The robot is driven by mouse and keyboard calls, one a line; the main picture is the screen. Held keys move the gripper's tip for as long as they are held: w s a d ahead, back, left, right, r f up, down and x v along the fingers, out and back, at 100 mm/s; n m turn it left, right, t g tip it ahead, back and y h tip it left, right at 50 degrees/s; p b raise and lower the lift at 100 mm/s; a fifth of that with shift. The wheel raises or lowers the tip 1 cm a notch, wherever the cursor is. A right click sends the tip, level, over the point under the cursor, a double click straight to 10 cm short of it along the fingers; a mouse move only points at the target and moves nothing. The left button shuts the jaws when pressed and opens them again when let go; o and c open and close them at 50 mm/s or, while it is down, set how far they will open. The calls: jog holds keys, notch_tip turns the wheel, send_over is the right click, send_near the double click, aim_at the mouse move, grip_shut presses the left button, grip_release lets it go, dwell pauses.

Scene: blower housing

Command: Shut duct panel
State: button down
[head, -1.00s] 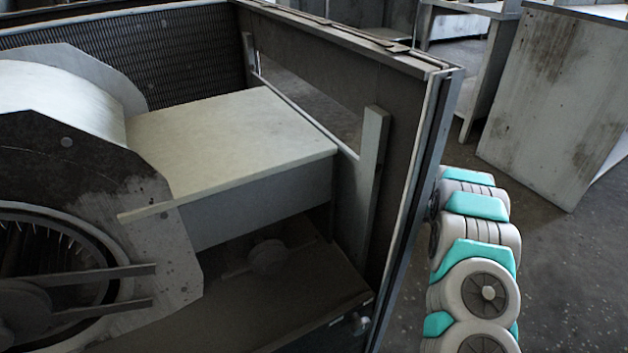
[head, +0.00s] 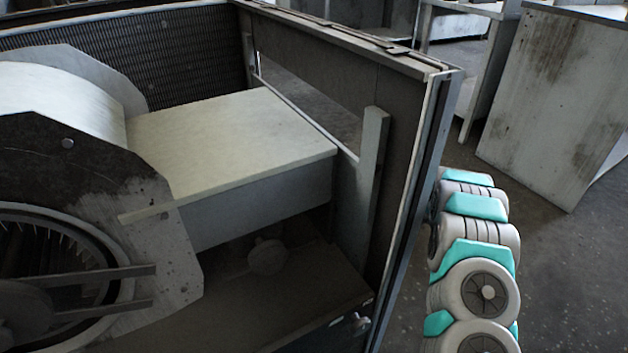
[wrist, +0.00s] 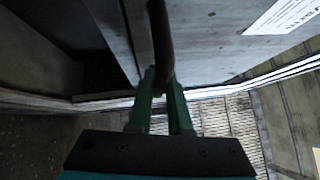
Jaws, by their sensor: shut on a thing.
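In the wrist view my gripper (wrist: 163,82) has its two green fingers closed around a dark bar-shaped handle (wrist: 160,38). The handle stands in front of a flat grey metal panel (wrist: 215,35) with a white printed label, which I take to be the duct panel. A dark gap shows left of the panel, so it appears partly open. In the head view an opening (head: 315,100) shows in the right side wall (head: 405,120) of the housing. My gripper and the handle are hidden behind that wall there; only my arm (head: 478,250) shows outside it.
Inside the housing are a blower drum (head: 60,95), a pale flat-topped duct box (head: 235,140) and a dark floor. Slotted grating (wrist: 230,130) shows in the wrist view. A worn grey cabinet (head: 555,100) stands at right, with open floor between it and my arm.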

notch_tip(320, 180, down, 22)
jog(key=b, duration=0.3)
jog(key=shift+f, duration=0.15)
jog(key=shift+b, duration=0.3)
jog(key=c, duration=0.9)
grip_release()
jog(key=shift+o, duration=0.2)
jog(key=v, duration=0.7)
jog(key=shift+d, duration=0.4)
jog(key=shift+s+d, duration=0.1)
